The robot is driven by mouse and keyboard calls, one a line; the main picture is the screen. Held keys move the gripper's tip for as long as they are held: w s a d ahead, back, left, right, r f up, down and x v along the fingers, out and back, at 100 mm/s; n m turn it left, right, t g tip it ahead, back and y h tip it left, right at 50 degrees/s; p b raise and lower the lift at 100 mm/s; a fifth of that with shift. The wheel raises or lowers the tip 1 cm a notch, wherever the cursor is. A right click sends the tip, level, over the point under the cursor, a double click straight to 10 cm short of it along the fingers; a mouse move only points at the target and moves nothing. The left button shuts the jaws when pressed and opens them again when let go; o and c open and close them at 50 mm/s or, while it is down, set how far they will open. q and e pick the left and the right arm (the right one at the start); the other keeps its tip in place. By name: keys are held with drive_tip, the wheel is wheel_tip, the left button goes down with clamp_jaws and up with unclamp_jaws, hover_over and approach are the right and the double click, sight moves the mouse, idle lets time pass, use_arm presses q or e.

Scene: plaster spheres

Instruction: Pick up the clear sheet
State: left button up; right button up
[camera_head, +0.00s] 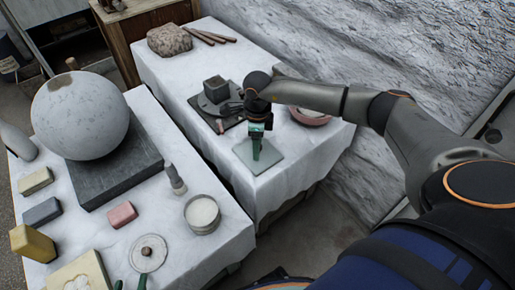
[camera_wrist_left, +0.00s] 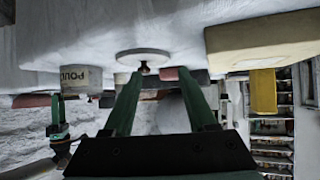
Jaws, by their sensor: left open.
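The clear sheet (camera_head: 270,157) is a pale, see-through square at the near corner of the right white-covered table in the head view. My right gripper (camera_head: 257,152) comes in from the right and points down at the sheet. Its green fingers overlap the sheet's middle; I cannot tell whether they touch it or how far apart they are. It also shows small at the left of the left wrist view (camera_wrist_left: 59,128). My left gripper (camera_wrist_left: 159,76) is open and empty. Its green fingertips just show at the bottom edge of the head view (camera_head: 129,283), by a round knobbed disc (camera_head: 148,262).
The left table bears a large plaster sphere (camera_head: 80,115) on a dark slab (camera_head: 115,177), several small blocks and a round tin (camera_head: 202,214). Behind the sheet stand a dark turntable (camera_head: 217,105) and a reddish bowl (camera_head: 312,119). A rough wall rises behind.

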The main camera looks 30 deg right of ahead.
clamp_jaws()
idle(0.3)
drive_tip(key=shift+r, duration=0.15)
idle(0.3)
